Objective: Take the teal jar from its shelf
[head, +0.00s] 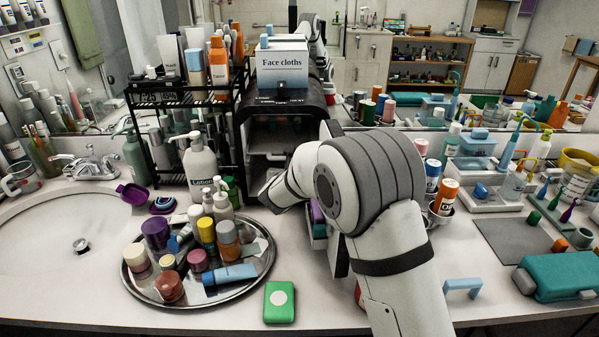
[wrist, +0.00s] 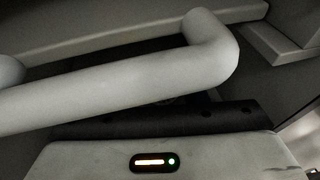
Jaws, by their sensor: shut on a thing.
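I cannot make out the teal jar in either view. A black cabinet (head: 240,118) stands at the back centre, its front partly open onto a dim inside with a shelf (head: 272,155). My gripper (wrist: 165,122) is at the cabinet's front, mostly hidden by my own arm in the head view. In the wrist view a thick pale grey bar with a bent end, like a handle (wrist: 130,92), crosses right in front of my gripper. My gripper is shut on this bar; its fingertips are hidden.
A white face cloths box (head: 283,60) sits on the cabinet. A black rack (head: 165,97) with bottles stands to the left. A round tray (head: 212,300) crowded with jars and a green box (head: 279,302) are in front. Bottles crowd the right side.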

